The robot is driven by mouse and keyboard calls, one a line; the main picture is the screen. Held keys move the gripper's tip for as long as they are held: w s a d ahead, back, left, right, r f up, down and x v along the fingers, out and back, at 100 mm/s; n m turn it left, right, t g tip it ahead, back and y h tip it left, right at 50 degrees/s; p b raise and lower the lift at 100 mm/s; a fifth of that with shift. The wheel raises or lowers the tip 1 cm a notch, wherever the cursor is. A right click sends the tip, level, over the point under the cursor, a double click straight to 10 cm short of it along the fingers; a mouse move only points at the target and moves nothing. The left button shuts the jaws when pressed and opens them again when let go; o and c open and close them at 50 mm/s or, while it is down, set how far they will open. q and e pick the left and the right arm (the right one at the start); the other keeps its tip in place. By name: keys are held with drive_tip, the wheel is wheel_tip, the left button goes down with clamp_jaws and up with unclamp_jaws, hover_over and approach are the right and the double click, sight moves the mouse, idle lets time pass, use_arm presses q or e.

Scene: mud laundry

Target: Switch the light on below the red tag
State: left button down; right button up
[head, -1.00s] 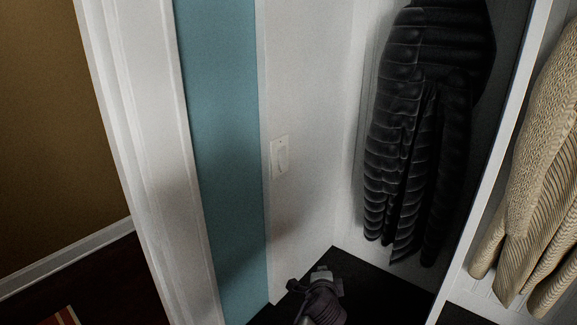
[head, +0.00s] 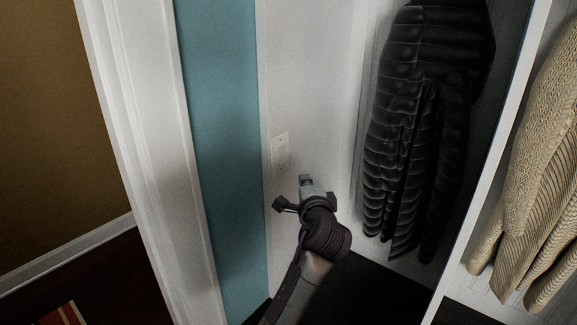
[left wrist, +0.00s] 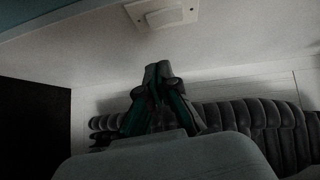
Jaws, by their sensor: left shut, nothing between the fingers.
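A white light switch plate (head: 280,152) with a paddle is on the white side panel of the closet, just right of the teal wall strip. It also shows at the top of the left wrist view (left wrist: 162,14). No red tag can be made out in these frames. My left gripper (head: 305,180) is shut and empty, to the lower right of the plate and apart from it in the picture. In the left wrist view its closed fingertips (left wrist: 158,68) lie below the plate. My right gripper is not in view.
A black puffer jacket (head: 425,130) hangs in the closet to the right of my gripper. A beige knitted garment (head: 535,190) hangs beyond the white divider (head: 492,165). A white door trim (head: 145,150) stands left of the teal strip (head: 222,150).

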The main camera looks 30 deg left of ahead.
sight(287, 161)
use_arm(q)
drive_tip(key=w+a+p, duration=0.1)
drive_tip(key=w+a, duration=0.1)
drive_tip(key=a, duration=0.1)
drive_tip(key=w+a, duration=0.2)
drive_tip(key=a, duration=0.1)
drive_tip(key=w+a+f+p, duration=0.1)
drive_tip(key=w+a, duration=0.1)
drive_tip(key=a, duration=0.1)
drive_tip(key=shift+w+a+p, duration=0.1)
drive_tip(key=shift+w+p, duration=0.05)
drive_tip(key=shift+p, duration=0.15)
drive_tip(key=shift+f, duration=0.1)
